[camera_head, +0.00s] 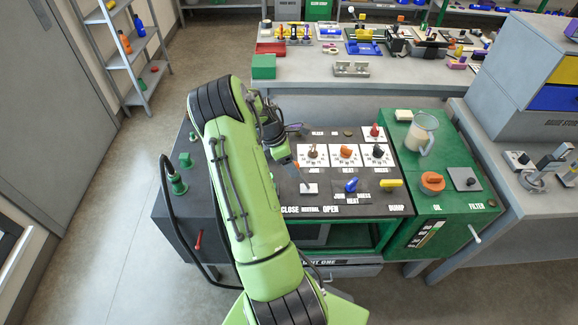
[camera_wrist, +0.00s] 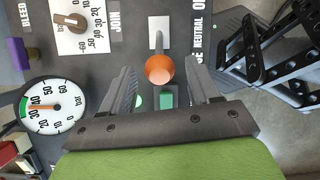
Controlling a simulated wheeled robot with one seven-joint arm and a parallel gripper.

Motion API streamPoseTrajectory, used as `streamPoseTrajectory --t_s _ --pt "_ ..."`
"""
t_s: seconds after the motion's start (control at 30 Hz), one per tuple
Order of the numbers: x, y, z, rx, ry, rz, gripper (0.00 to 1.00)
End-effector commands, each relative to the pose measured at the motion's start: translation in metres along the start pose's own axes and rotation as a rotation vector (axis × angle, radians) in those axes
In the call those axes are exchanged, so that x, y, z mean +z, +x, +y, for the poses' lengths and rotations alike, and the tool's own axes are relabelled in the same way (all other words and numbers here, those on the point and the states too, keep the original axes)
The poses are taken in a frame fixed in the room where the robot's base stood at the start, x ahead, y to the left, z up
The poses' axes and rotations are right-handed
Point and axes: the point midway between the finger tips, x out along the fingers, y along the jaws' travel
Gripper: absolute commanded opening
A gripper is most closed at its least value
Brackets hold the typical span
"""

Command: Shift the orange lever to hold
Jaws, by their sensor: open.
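The orange lever's round knob (camera_wrist: 160,69) shows in the wrist view on a grey stem, over a pale slot plate (camera_wrist: 158,28). In the head view its orange tip (camera_head: 296,165) is small, above the white plate (camera_head: 309,188) marked CLOSE, NEUTRAL and OPEN. My gripper (camera_wrist: 160,64) is open, with a finger on each side of the knob in the picture. Gaps show on both sides, and I see no contact. I cannot tell whether the fingertips are level with the knob. In the head view my gripper (camera_head: 284,153) is partly hidden by my arm. No "hold" label is readable.
A blue lever (camera_head: 351,185) and a yellow lever (camera_head: 392,183) stand right of the orange one. White dial plates (camera_head: 346,155) lie behind. A gauge (camera_wrist: 43,105) is left in the wrist view. A clear jug (camera_head: 420,133) and orange cap (camera_head: 432,182) stand on the green side.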

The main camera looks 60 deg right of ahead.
Motion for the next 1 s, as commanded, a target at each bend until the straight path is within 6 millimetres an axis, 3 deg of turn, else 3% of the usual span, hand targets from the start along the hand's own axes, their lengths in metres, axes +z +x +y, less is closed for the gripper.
streamPoseTrajectory --t_s 0.13,0.4,0.8,1.0 --pt "0.0 0.017 0.0 -0.001 0.0 0.001 0.61" --pt "0.0 0.019 0.0 0.002 0.0 0.001 0.61" --pt "0.0 0.019 0.001 0.002 0.0 0.001 0.02" --pt "0.001 0.019 0.001 0.003 0.001 0.003 0.0"
